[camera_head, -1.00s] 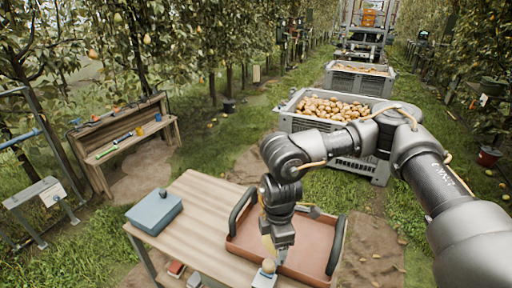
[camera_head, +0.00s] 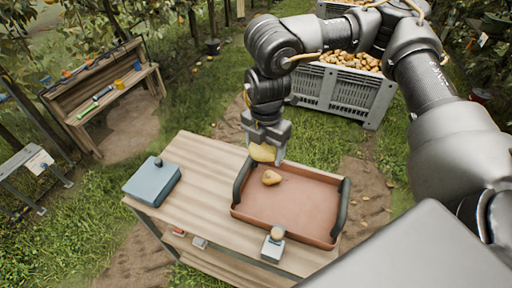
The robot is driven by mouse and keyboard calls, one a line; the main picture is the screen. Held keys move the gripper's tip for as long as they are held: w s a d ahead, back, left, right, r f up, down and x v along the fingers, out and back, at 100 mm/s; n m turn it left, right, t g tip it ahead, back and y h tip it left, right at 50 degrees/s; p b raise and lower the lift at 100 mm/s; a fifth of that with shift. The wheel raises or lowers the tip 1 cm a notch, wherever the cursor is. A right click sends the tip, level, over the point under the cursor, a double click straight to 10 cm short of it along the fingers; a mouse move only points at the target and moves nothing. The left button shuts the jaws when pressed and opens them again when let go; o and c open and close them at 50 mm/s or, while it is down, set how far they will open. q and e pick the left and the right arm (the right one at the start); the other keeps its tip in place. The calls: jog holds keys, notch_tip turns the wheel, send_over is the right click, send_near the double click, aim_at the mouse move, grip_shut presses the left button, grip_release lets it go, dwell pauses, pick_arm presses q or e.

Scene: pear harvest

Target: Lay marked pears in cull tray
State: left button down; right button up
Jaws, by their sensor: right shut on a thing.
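My right gripper (camera_head: 265,150) is shut on a yellow pear (camera_head: 262,154) and holds it above the back left edge of the shallow reddish-brown tray (camera_head: 305,205). One brownish-yellow pear (camera_head: 271,177) lies inside the tray near its back left corner. The tray has dark handles on its left and right sides and stands on the wooden table (camera_head: 195,165). Any mark on either pear is too small to tell. My left gripper is not in view.
A blue-grey box (camera_head: 153,184) with a dark knob stands at the table's left. A small pale block (camera_head: 272,250) with a round tan top stands at the tray's front edge. A grey crate (camera_head: 345,92) of pears is behind. A wooden bench (camera_head: 110,95) stands at left.

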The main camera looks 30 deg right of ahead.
pick_arm(q)
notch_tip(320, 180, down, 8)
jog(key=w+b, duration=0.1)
jog(key=b, duration=0.5)
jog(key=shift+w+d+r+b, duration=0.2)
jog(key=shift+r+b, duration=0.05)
jog(key=shift+b, duration=0.15)
pick_arm(e)
notch_tip(320, 180, down, 9)
jog(key=shift+w, duration=0.15)
jog(key=shift+r, duration=0.1)
pick_arm(q)
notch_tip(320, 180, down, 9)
jog(key=b, duration=0.9)
pick_arm(e)
send_over(262, 207)
jog(key=shift+a+f, duration=0.1)
jog(key=shift+f, duration=6.8)
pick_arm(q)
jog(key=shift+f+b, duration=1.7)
pick_arm(e)
jog(key=shift+f, duration=2.45)
